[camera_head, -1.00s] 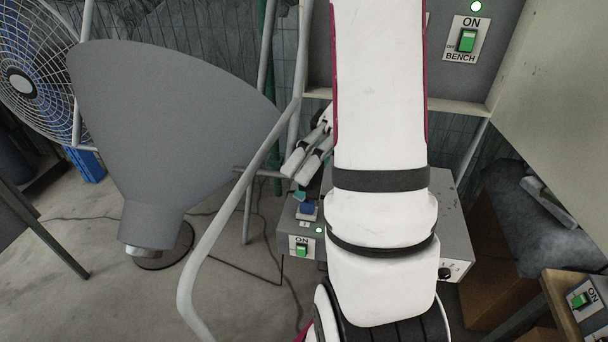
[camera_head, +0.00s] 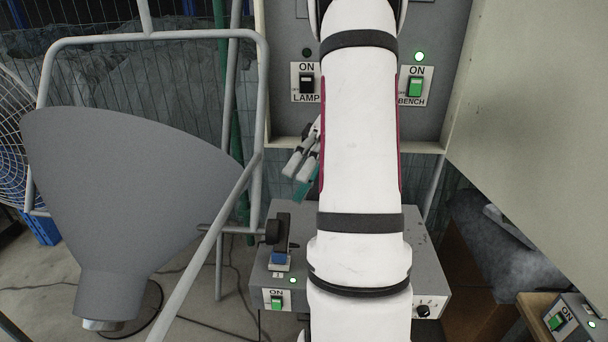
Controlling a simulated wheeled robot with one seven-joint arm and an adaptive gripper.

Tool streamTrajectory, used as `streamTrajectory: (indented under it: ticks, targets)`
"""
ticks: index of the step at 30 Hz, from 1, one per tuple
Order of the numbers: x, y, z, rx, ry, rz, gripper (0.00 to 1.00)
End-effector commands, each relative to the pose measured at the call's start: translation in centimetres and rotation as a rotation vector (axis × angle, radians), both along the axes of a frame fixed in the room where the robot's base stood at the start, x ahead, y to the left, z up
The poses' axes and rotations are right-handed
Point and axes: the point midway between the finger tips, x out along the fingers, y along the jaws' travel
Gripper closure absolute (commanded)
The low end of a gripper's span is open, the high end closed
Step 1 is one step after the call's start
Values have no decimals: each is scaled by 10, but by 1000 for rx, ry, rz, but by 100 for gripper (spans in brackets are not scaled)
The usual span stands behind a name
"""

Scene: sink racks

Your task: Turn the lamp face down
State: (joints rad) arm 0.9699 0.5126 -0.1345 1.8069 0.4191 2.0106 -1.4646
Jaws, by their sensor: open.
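The lamp's large grey shade (camera_head: 125,185) fills the left of the view. Its wide end is up and its narrow neck, with a metal end, points down. A short rod joins its right side towards a black clamp-like knob (camera_head: 276,232) standing above the grey box. My gripper (camera_head: 298,174) is open and empty, right of the shade and above the box, apart from both. My arm partly hides the gripper. A teal piece shows by its fingertips.
A bent grey tube frame (camera_head: 258,110) stands around and in front of the shade. A grey control box (camera_head: 430,270) lies below my arm. A panel with LAMP (camera_head: 306,84) and BENCH (camera_head: 415,87) switches is behind. A pale board fills the right; a fan is far left.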

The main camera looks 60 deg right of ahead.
Motion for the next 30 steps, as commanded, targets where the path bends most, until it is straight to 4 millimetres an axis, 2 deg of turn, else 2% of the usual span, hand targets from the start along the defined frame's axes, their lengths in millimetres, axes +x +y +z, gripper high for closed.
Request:
streamTrajectory:
  ticks: [7, 19, 20, 26, 27, 30]
  targets:
    - [0, -9, 4, -3, -4, -1, 46]
    - [1, -10, 5, -4, -4, -2, 46]
    - [1, -10, 5, -4, -4, -2, 50]
    - [0, -10, 6, -9, 1, 2, 96]
    - [-1, -10, 7, -17, 13, 9, 100]
    - [-9, -12, 14, -72, 93, 50, 100]
